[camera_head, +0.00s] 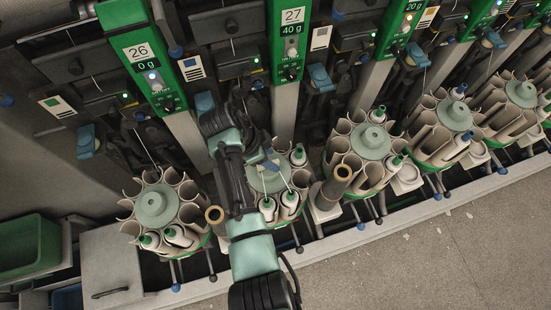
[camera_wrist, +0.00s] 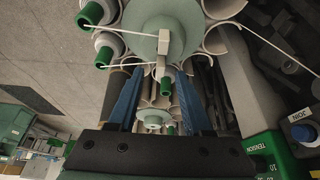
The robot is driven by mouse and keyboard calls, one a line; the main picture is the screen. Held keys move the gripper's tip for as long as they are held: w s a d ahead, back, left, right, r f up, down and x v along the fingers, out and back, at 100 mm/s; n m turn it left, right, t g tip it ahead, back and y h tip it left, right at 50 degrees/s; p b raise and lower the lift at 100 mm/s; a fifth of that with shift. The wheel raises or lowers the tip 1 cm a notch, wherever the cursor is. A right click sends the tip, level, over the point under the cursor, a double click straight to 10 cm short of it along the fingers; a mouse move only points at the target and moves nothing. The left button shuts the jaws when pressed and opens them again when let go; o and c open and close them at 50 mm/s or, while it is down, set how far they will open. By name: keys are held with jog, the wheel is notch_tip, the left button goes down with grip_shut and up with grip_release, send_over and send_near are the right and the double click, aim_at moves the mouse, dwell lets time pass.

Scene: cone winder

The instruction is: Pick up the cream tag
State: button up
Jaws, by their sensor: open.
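A small cream piece, which looks like the cream tag (camera_wrist: 164,58), stands out against a round grey-green disc (camera_wrist: 140,40) in the wrist view. It has a blocky upper part and a thin stem. My gripper (camera_wrist: 160,73) is open, with its two blue fingers on either side of the stem's lower end in the picture. I cannot tell whether they touch it or how deep they are. In the head view my gripper (camera_head: 268,163) is over the second bobbin magazine from the left, and the tag cannot be made out there.
Curved bobbin pockets surround the disc, some holding white bobbins with green tips (camera_wrist: 92,12). Pale yarns (camera_wrist: 270,45) stretch across. Other magazines (camera_head: 157,205) stand in a row on both sides. Brown tubes (camera_head: 342,173) and green machine panels (camera_head: 290,40) are close by. The floor (camera_head: 430,260) is open at the front.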

jog(key=shift+x, duration=1.15)
grip_shut()
jog(key=shift+r, duration=0.15)
notch_tip(320, 180, up, 13)
jog(key=p, duration=0.2)
